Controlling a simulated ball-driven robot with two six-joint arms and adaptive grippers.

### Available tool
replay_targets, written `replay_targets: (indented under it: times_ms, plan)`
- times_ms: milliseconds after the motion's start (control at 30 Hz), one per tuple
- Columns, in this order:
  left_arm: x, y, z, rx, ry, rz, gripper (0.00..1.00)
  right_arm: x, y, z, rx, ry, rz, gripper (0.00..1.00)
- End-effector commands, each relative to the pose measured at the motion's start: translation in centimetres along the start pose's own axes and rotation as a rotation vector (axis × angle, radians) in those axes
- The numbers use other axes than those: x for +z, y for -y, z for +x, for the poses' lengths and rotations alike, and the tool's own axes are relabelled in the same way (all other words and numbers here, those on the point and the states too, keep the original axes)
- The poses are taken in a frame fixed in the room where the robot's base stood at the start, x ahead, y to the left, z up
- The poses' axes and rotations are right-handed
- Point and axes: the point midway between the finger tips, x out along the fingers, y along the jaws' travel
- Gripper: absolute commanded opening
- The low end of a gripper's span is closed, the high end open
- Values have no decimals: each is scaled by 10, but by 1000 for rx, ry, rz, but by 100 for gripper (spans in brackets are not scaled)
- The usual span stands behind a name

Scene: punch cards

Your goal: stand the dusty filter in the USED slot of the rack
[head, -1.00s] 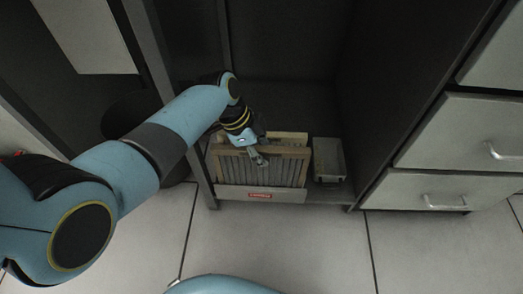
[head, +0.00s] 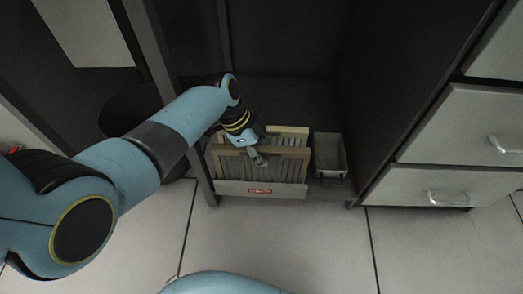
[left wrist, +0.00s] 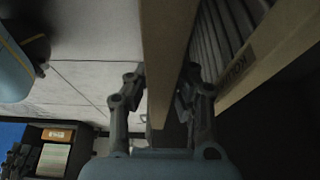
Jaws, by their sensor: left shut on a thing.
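My left gripper (head: 259,160) is shut on the top edge of a wooden-framed filter (head: 292,152) with grey pleats. The filter stands upright, behind the grey front board of the rack (head: 228,188). A red label (head: 260,191) on this board seems to read USED. In the left wrist view, the gripper's fingers (left wrist: 158,95) lie on both sides of the filter's frame (left wrist: 166,50). Its lower end is hidden, so I cannot tell how it sits in the slot. My right gripper is out of view.
A second wooden frame (head: 290,131) stands just behind the filter; it carries dark lettering in the left wrist view (left wrist: 255,60). A grey metal bin (head: 329,155) stands right of the rack. A dark cabinet wall (head: 390,90) and grey drawers (head: 455,120) lie further right.

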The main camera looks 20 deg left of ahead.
Motion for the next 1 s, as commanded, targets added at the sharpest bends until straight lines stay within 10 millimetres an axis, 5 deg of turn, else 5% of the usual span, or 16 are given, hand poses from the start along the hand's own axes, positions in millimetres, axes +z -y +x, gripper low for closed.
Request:
replay_targets:
  times_ms: [467,500,600,667,867,1000]
  plan:
    - [3,0,7,-1,0,0,0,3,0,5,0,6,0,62]
    - [3,0,7,-1,0,0,25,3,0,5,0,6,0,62]
    - [3,0,7,-1,0,0,38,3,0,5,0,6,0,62]
    - [3,0,7,-1,0,0,46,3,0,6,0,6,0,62]
    - [3,0,7,-1,0,0,47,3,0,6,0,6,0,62]
    - [3,0,8,0,0,0,65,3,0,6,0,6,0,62]
